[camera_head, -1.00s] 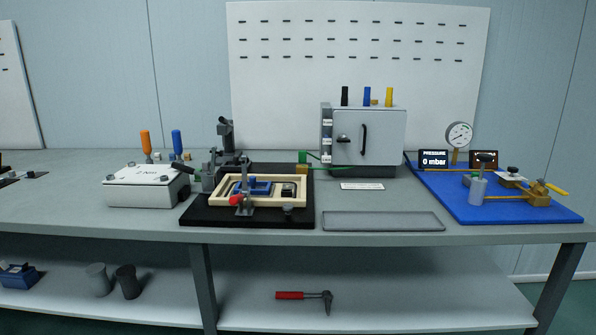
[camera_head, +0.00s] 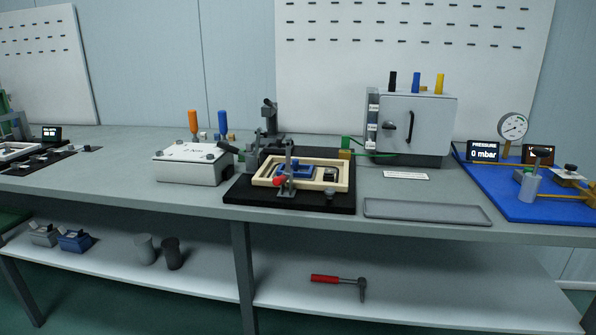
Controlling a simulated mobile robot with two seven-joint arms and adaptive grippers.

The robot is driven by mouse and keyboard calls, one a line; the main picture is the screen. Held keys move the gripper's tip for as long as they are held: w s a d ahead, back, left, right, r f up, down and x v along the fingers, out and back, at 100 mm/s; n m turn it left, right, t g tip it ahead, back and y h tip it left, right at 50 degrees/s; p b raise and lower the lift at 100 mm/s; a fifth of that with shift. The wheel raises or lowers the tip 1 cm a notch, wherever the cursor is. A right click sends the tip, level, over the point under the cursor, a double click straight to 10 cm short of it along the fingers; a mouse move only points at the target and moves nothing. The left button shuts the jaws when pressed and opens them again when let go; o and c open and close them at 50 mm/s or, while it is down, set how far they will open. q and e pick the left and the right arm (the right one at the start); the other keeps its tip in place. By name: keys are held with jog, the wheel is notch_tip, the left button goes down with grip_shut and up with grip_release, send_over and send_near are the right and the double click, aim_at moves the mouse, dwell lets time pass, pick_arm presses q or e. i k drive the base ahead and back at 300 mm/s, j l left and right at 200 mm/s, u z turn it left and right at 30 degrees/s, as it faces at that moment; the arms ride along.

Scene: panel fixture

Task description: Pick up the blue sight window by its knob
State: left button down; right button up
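A small blue rectangular piece (camera_head: 297,175) lies inside a cream frame (camera_head: 327,187) on a black base plate (camera_head: 240,191) at the middle of the bench. It looks like the blue sight window, but its knob is too small to make out. A grey clamp with a red tip (camera_head: 279,182) stands at the front of the frame and partly covers the view of it. Neither of my grippers is in view.
A white box (camera_head: 188,170) stands left of the base plate. A grey cabinet (camera_head: 425,118) stands behind right. An empty grey tray (camera_head: 427,212) lies to the right. A blue panel (camera_head: 510,205) holds a gauge (camera_head: 513,127). A red-handled tool (camera_head: 330,279) lies on the lower shelf.

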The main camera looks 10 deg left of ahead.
aim_at(300, 170)
jog(key=z, duration=0.3)
jog(key=j+z, duration=0.25)
jog(key=z, duration=0.15)
jog(key=j+z, duration=0.6)
jog(key=z, duration=0.15)
jog(key=k+j+z, duration=0.1)
jog(key=j, duration=0.25)
jog(key=k+j+z, duration=0.1)
jog(key=j, duration=0.3)
jog(key=k+j+z, duration=0.1)
jog(key=j, duration=0.25)
